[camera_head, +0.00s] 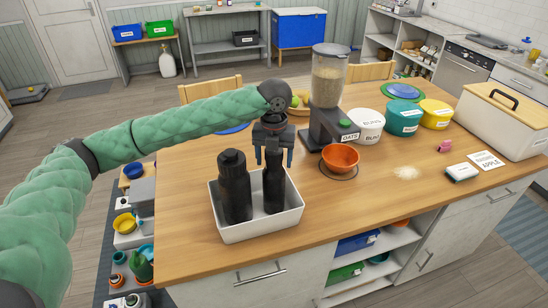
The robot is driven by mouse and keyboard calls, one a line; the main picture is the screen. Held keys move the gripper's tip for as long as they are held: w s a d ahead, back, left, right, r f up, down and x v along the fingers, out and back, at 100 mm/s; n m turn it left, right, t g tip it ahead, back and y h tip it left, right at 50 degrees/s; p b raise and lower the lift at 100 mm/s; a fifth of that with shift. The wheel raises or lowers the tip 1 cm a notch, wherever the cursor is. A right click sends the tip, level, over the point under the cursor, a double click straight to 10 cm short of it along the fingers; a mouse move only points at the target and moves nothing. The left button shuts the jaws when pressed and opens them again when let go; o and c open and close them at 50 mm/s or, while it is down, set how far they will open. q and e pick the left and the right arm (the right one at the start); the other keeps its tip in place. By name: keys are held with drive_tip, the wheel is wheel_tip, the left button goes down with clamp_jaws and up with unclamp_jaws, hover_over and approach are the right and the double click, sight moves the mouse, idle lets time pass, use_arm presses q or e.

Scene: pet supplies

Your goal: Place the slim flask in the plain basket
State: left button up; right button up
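The plain white basket (262,231) stands at the near left of the wooden table. The slim black flask (274,190) stands upright in its right half. A wider black bottle (234,190) stands in the left half, beside the flask. My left gripper (274,160) points down over the basket, with its fingers on either side of the flask's top. The fingers look spread, wider apart than the flask. The flask's base is hidden by the basket's front wall. My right gripper is not in view.
A grain dispenser (328,85) and an orange bowl (341,157) stand right of the basket. Labelled tubs (405,118) and a large lidded bin (500,125) are farther right. The table's front right part is mostly clear. The basket sits close to the front edge.

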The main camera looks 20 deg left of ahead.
use_arm(q)
drive_tip(key=shift+r, duration=0.15)
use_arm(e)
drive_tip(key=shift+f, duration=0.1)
use_arm(q)
drive_tip(key=shift+r+b, duration=0.25)
drive_tip(key=shift+b, duration=0.05)
wheel_tip(320, 180, up, 10)
drive_tip(key=b, duration=0.4)
drive_tip(key=shift+r, duration=0.7)
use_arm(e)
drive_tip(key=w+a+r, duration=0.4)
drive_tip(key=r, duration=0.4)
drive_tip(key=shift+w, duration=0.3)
use_arm(q)
drive_tip(key=shift+f, duration=0.1)
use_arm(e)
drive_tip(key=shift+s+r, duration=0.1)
